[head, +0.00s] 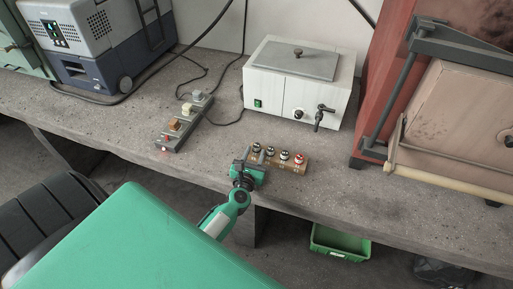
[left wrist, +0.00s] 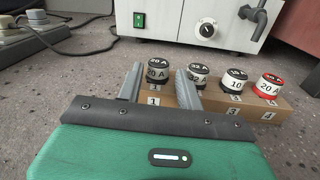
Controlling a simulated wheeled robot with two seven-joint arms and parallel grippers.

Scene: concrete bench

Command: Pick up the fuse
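Several round fuses stand in a row on a brown block (left wrist: 218,102) with numbered positions. At the left is a black-banded 20 A fuse (left wrist: 157,70), then a 32 A fuse (left wrist: 199,74), a dark fuse marked 10 (left wrist: 234,79) and a red-banded 20 A fuse (left wrist: 268,85). The red one also shows in the head view (head: 299,159). My left gripper (head: 249,165) is at the block's left end. In the left wrist view its fingers (left wrist: 159,80) are apart, with the leftmost fuse showing between them, a gap on each side. My right gripper is not in view.
A white bath with a lid and tap (head: 297,86) stands behind the block. A grey strip with blocks (head: 184,122) lies to the left, with cables behind. A red furnace (head: 398,75) stands at right. A green crate (head: 341,243) sits below the bench edge.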

